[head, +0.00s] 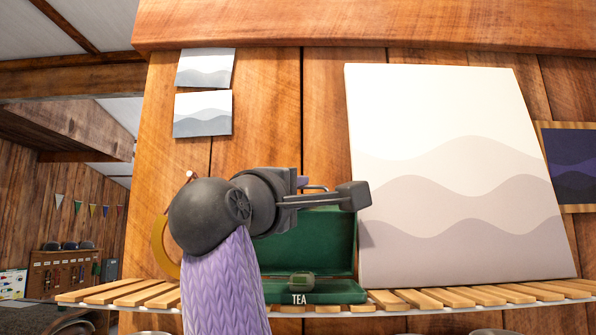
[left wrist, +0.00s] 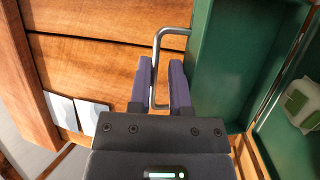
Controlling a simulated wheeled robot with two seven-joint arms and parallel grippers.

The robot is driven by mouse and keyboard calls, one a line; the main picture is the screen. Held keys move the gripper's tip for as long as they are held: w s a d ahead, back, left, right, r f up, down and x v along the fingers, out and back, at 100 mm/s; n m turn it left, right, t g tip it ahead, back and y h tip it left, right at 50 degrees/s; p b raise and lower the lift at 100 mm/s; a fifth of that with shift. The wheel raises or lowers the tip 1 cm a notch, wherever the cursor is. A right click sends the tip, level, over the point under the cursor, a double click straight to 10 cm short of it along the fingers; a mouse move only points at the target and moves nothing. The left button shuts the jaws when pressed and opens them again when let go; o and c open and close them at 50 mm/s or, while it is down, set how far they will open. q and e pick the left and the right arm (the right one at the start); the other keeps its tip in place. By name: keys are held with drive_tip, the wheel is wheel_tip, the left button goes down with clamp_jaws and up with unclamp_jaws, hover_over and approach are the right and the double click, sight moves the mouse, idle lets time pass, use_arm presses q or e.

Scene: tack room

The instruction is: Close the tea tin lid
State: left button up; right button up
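The handle passes between the two purple-padded fingers of my left gripper (left wrist: 161,82). It lies close to the left finger, and a gap shows before the right one. My right gripper is out of view.
The slatted shelf (head: 440,300) runs along the plank wall. A large pale wave-pattern panel (head: 450,180) leans right of the tin. A yellow ring (head: 160,247) is behind my left arm. Two small prints (head: 203,113) hang above.

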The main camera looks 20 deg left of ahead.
use_arm(q)
drive_tip(key=shift+s+r, duration=0.1)
drive_tip(key=shift+s, duration=0.35)
drive_tip(key=shift+s+d, duration=0.1)
drive_tip(key=shift+s, duration=0.15)
drive_tip(key=shift+c, duration=0.6)
drive_tip(key=shift+w, duration=0.1)
clamp_jaws()
drive_tip(key=shift+w, duration=0.15)
